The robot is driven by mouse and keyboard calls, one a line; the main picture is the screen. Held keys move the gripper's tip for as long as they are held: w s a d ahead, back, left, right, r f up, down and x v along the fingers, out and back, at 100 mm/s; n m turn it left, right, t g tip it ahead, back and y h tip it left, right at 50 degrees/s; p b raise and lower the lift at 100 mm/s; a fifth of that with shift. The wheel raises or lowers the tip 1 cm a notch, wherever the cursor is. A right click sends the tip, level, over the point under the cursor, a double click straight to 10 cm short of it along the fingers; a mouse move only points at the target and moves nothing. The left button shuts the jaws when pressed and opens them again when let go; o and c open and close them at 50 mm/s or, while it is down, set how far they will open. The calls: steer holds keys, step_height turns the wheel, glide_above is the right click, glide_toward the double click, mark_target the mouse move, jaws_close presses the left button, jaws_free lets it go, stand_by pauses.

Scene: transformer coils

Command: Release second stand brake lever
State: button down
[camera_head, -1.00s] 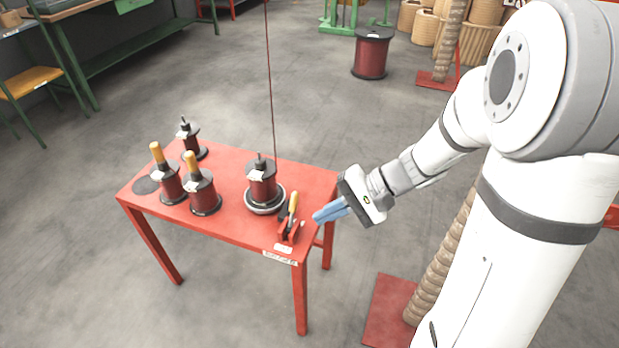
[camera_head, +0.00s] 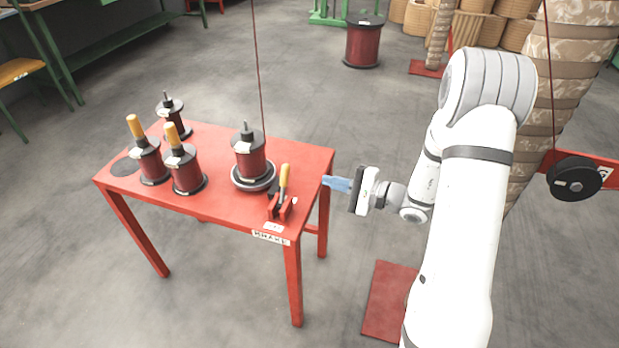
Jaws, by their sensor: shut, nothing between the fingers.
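A red table (camera_head: 222,207) stands at centre left. Near its front right corner is a red brake bracket with an upright yellow-handled lever (camera_head: 284,177). Left of the lever, a dark red spool (camera_head: 250,160) sits on a round grey base, with a thin wire rising from it. My gripper (camera_head: 326,182), with blue fingers, is just beyond the table's right edge, to the right of the lever and apart from it. Its fingers are shut and empty, pointing left toward the lever.
Two spools with yellow handles (camera_head: 149,160) (camera_head: 185,172) and a smaller dark spool (camera_head: 172,115) stand on the table's left part. A black reel (camera_head: 573,180) hangs at the far right. A red floor plate (camera_head: 388,300) lies right of the table. Open floor lies behind the table.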

mark_target(283, 186)
steer(key=b+x, duration=0.1)
steer(key=x, duration=0.8)
steer(key=shift+a+f+b, duration=0.1)
steer(key=shift+a+b, duration=0.2)
steer(key=shift+s+a+r, duration=0.15)
steer(key=shift+s+r, duration=0.05)
steer(key=shift+r, duration=0.05)
steer(key=shift+s+a+r, duration=0.1)
steer(key=shift+s+r, duration=0.3)
steer(key=shift+s, duration=0.3)
steer(key=shift+s+r, duration=0.4)
steer(key=shift+s, duration=0.3)
